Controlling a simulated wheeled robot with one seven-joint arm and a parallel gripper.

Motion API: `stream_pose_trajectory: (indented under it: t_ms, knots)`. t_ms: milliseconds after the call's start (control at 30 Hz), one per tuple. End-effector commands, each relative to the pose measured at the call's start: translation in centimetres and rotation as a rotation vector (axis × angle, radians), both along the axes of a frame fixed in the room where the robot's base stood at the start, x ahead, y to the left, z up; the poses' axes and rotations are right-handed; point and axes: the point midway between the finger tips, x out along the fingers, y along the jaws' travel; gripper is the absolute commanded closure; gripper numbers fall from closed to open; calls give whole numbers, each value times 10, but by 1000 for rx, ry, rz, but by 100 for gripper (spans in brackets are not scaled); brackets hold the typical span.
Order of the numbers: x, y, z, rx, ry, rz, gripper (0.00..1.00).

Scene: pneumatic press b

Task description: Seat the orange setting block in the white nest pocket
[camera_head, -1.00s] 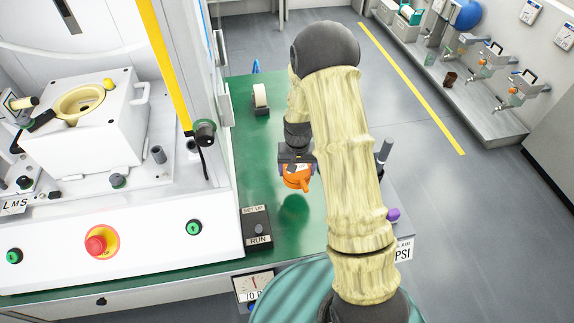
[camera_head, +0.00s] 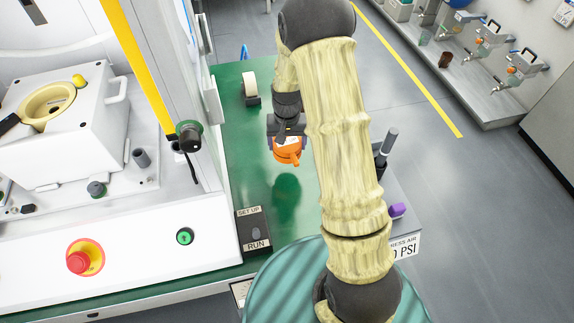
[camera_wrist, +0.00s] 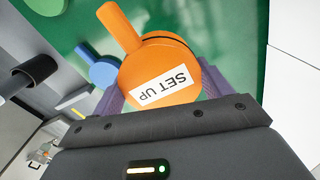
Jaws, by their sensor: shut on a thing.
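The orange setting block (camera_head: 287,150) is held in my gripper (camera_head: 287,136) above the green bench top. In the wrist view the block (camera_wrist: 185,62) is a round orange piece with a handle and a "SET UP" label, and the purple fingers of my gripper (camera_wrist: 165,88) are on either side of it. The white nest (camera_head: 85,125) stands inside the press at the left, with a cream ring-shaped pocket (camera_head: 47,106) in its top. My gripper is to the right of the nest, outside the press.
A yellow upright (camera_head: 137,65) stands at the press's open side, between the nest and my gripper. A red button (camera_head: 80,262) is on the press front.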

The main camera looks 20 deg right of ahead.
Motion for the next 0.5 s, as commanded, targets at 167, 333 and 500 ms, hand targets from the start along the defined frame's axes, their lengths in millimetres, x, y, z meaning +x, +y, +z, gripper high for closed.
stream_pose_trajectory:
  t_ms: [167,333,500]
  knots:
    - [-1,0,-29,0,4,0,64]
    - [0,0,-43,0,0,0,64]
    - [0,0,-42,1,-2,0,64]
